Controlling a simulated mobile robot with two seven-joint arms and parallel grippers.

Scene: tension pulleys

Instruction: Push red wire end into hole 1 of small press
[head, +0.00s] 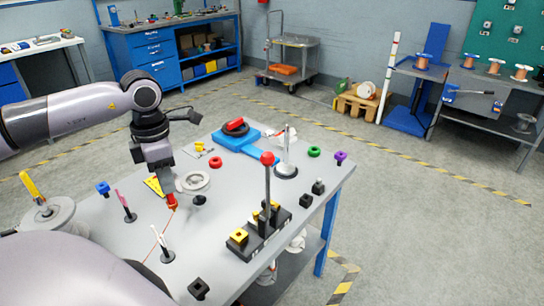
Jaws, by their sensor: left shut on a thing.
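My left gripper (172,203) points down over the grey table, shut on a small red-orange piece at its fingertips that looks like the red wire end (172,208). A thin red wire (158,237) runs below it across the tabletop. The small press appears to be the black base with yellow blocks (258,232) and an upright lever with a red ball (267,158). It stands to the right of the gripper, clearly apart from it. Its holes are too small to make out. My right gripper is not in view.
A grey spool (194,181) and a black piece (199,200) lie close to the left gripper. Pegs (167,255) stand at the front. Bare tabletop (215,215) lies between gripper and press.

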